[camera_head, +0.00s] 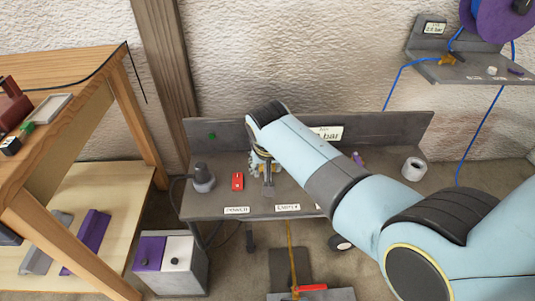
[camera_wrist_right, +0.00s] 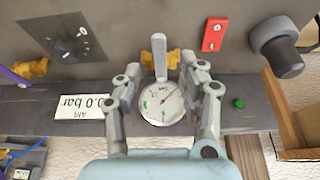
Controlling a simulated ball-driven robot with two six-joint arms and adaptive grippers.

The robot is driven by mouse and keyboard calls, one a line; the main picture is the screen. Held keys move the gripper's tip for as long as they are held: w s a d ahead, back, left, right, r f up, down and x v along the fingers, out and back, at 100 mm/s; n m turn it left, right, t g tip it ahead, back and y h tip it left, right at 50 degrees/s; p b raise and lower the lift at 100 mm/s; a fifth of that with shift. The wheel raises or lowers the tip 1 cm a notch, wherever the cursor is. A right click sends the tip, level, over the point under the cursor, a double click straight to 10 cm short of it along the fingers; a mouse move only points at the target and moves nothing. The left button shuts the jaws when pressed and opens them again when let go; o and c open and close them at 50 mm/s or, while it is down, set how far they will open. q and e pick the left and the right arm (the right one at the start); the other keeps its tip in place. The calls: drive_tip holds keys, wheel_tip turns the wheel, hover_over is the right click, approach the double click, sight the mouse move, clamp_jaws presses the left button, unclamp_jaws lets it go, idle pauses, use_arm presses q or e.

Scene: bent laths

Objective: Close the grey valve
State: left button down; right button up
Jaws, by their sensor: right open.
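The grey valve shows in the right wrist view as a grey lever (camera_wrist_right: 160,52) on a brass body, just beyond a round white gauge (camera_wrist_right: 162,103). In the head view its lever (camera_head: 268,181) points towards the bench front. My right gripper (camera_wrist_right: 160,68) is open, one finger on each side of the lever and gauge, with a gap visible on both sides. I see no clear contact. In the head view my right arm comes over the bench from the right and hides part of the gripper and gauge. My left gripper is not in view.
A red switch (camera_head: 238,181) and a dark grey round device (camera_head: 203,178) stand left of the valve on the grey bench (camera_head: 215,207). A black knob (camera_wrist_right: 65,50) shows in the wrist view. A wooden shelf (camera_head: 105,175) stands at left; a purple and white box (camera_head: 170,262) stands below.

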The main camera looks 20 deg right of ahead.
drive_tip(key=v, duration=0.8)
drive_tip(key=shift+s+r, duration=0.1)
drive_tip(key=shift+r, duration=0.05)
drive_tip(key=s+d+f+n+g+b, duration=0.1)
drive_tip(key=s+d+f, duration=0.2)
drive_tip(key=s+f, duration=0.9)
drive_tip(key=s+d+f+n+g+b, duration=0.1)
drive_tip(key=s+d+f+n, duration=0.1)
drive_tip(key=s+f, duration=1.1)
drive_tip(key=s+d+f+n+g+y+b, duration=0.1)
drive_tip(key=s+d+f, duration=0.3)
drive_tip(key=s+f, duration=0.9)
drive_tip(key=shift+s+d+n+b, duration=0.3)
drive_tip(key=shift+s+d+n, duration=0.1)
drive_tip(key=shift+s, duration=4.7)
